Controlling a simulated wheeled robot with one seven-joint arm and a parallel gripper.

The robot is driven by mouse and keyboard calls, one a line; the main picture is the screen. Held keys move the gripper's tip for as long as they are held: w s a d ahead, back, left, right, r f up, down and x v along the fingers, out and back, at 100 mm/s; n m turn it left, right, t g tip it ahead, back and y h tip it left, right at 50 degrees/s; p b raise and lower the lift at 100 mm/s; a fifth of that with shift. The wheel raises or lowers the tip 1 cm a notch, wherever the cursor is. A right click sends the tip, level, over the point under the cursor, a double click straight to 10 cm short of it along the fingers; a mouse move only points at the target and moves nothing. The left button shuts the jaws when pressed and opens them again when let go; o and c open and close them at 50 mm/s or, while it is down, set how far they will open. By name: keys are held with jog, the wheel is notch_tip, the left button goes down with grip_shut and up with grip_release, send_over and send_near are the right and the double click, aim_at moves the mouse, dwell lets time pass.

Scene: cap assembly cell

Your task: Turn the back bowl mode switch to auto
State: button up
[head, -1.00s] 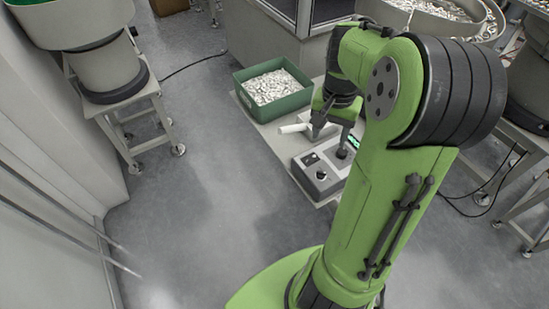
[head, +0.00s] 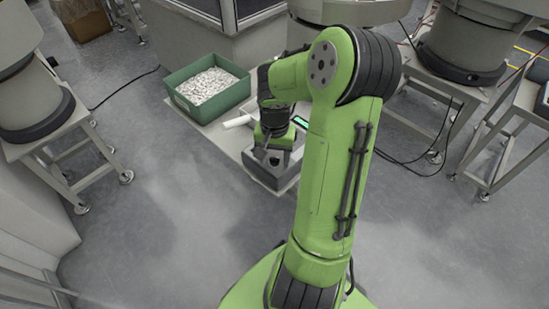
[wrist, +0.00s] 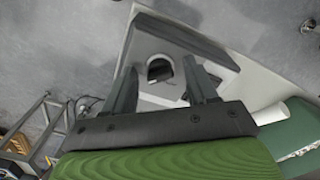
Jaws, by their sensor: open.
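A grey control box (head: 262,174) stands on a light work surface, partly hidden under my gripper in the head view. In the wrist view its panel (wrist: 205,52) carries a dark round knob (wrist: 160,70), which appears to be the mode switch. Its pointer setting and label cannot be read. My gripper (head: 272,158) is over the box with its fingers pointing down. In the wrist view the open gripper (wrist: 159,64) has one finger on each side of the knob, with visible gaps; contact is not visible.
A green bin (head: 208,88) of small white parts stands behind the box. A white cylinder (head: 238,122) lies between them. A small green-lit display (head: 300,122) is right of my gripper. Bowl feeders on stands are at both sides.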

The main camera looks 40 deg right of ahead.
jog(key=c, duration=1)
jog(key=shift+c, duration=0.2)
jog(key=shift+r+n+p, duration=0.1)
jog(key=shift+n+p, duration=0.2)
jog(key=shift+n, duration=0.2)
jog(key=n+p, duration=0.1)
jog(key=n, duration=0.2)
jog(key=n+p, duration=0.1)
jog(key=n, duration=0.4)
jog(key=shift+p, duration=0.3)
jog(key=n, duration=0.4)
jog(key=shift+n, duration=0.4)
jog(key=shift+n+p, duration=0.4)
jog(key=shift+n, duration=1.6)
